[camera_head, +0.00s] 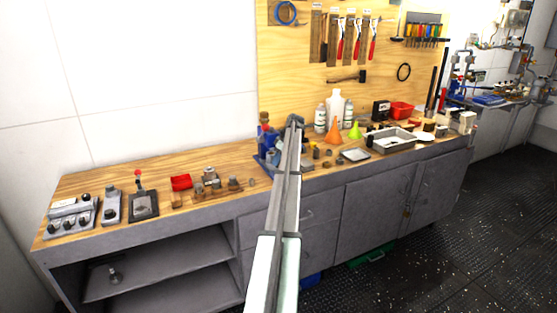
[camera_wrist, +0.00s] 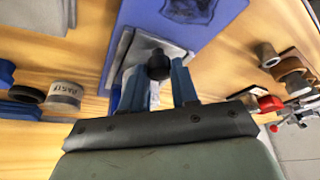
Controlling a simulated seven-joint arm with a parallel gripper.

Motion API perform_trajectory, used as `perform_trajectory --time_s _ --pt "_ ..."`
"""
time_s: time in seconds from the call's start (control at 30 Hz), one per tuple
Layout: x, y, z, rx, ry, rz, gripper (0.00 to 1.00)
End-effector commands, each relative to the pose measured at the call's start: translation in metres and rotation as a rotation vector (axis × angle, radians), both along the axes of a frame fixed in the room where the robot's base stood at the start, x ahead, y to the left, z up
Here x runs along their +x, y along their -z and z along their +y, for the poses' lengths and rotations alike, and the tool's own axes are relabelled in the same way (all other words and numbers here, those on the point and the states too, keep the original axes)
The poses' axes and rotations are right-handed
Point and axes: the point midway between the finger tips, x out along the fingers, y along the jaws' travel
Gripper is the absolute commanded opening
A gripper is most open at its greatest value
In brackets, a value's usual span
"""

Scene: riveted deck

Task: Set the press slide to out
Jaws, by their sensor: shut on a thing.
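The press (camera_head: 266,157) is the blue machine on the wooden bench; my arm hides much of it in the head view. In the wrist view its blue body (camera_wrist: 188,28) fills the top, with a grey metal slide part (camera_wrist: 117,60) below it. A round black knob (camera_wrist: 158,64) sticks out there. My gripper (camera_wrist: 157,78) has its two blue fingers on either side of this knob, shut on it. My fingertips are hidden in the head view, and I cannot tell how far out the slide stands.
A small tin labelled PASTE (camera_wrist: 64,95) lies left in the wrist view. A red tray (camera_head: 181,182) and a lever box (camera_head: 144,205) stand left on the bench. An orange funnel (camera_head: 333,132), bottles and a metal tray (camera_head: 391,141) stand right of the press.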

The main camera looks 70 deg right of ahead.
Motion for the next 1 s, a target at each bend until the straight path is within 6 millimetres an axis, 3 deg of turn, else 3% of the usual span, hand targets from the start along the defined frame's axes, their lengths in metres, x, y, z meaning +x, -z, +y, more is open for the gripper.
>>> perform_trajectory --time_s 0.17,0.43,0.77,0.8,0.9,1.0 --pt "-0.012 0.0 0.013 0.0 0.001 0.0 0.0" --pt "-0.051 0.0 0.053 -0.001 0.003 0.001 0.0" --pt "-0.059 0.0 0.058 0.004 0.0 0.004 0.0" --pt "-0.059 0.0 0.058 0.004 0.001 0.005 0.3" --pt "-0.059 0.0 0.058 0.004 0.001 0.004 0.39" --pt "-0.058 0.0 0.057 0.003 0.0 0.003 0.4"
